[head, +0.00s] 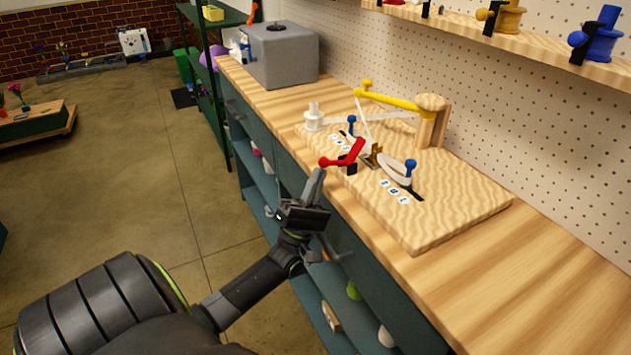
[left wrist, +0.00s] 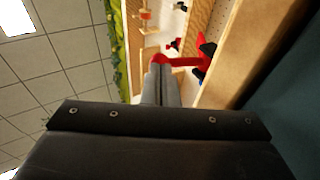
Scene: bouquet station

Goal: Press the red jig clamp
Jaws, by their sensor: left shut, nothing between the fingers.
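The red jig clamp (head: 344,156) is a red lever with a round knob at its left end, mounted on the near edge of the wooden jig board (head: 450,215). In the left wrist view the red clamp (left wrist: 185,61) shows just beyond the fingertips. My left gripper (head: 319,172) is shut and empty, its fingers pointing up just below the knob. Whether the fingertips touch the knob I cannot tell. My right gripper is not in view.
The board also bears blue-knobbed levers (head: 410,168), a yellow arm (head: 392,99) on a wooden post and a white fitting (head: 313,117). A grey box (head: 278,55) stands further back on the bench (head: 545,260). A shelf with spools (head: 596,35) hangs at the upper right.

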